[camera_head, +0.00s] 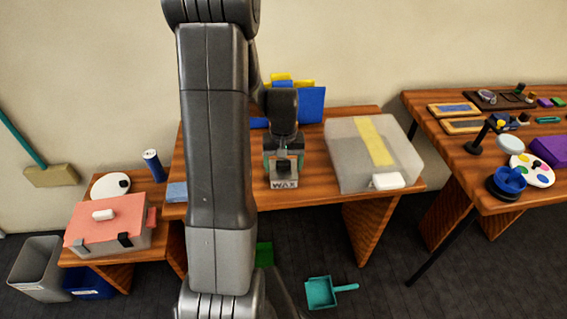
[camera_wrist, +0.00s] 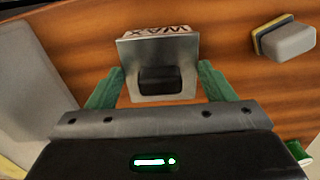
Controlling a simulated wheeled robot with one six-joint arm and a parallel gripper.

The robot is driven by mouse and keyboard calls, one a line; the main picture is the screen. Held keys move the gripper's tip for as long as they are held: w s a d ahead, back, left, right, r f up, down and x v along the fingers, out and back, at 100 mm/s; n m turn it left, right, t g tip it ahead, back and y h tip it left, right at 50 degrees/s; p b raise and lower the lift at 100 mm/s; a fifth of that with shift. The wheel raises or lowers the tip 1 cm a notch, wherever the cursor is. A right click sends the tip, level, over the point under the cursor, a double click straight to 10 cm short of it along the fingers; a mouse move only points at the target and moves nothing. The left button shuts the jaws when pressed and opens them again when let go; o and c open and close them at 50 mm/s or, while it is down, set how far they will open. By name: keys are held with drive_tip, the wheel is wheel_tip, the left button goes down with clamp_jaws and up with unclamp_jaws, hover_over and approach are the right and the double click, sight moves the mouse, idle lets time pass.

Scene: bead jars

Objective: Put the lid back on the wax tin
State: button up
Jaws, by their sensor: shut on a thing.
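The wax tin (camera_head: 284,184) stands on the middle wooden table near its front edge, its WAX label facing front. The label also shows upside down in the wrist view (camera_wrist: 160,31). The lid (camera_wrist: 182,87) is a grey square plate with a dark knob, between the green fingers of my gripper (camera_wrist: 161,84). My gripper is shut on the lid, a finger at each side. In the head view my gripper (camera_head: 284,161) is directly over the tin. The lid hides the tin's opening, and I cannot tell whether the lid is seated or just above it.
A large translucent box (camera_head: 350,160) with a yellow stripe stands right of the tin, a white block (camera_head: 388,181) at its front. Blue and yellow upright pieces (camera_head: 312,105) stand behind. A small grey block (camera_wrist: 290,42) lies on the tin's other side. Bare wood lies between.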

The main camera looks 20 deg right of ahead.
idle(0.3)
drive_tip(key=o, duration=1)
drive_tip(key=shift+o, duration=0.2)
wheel_tip(320, 180, up, 14)
drive_tip(key=shift+f, duration=0.15)
drive_tip(key=shift+f, duration=0.15)
wheel_tip(320, 180, down, 13)
drive_tip(key=shift+f, duration=0.25)
idle(0.4)
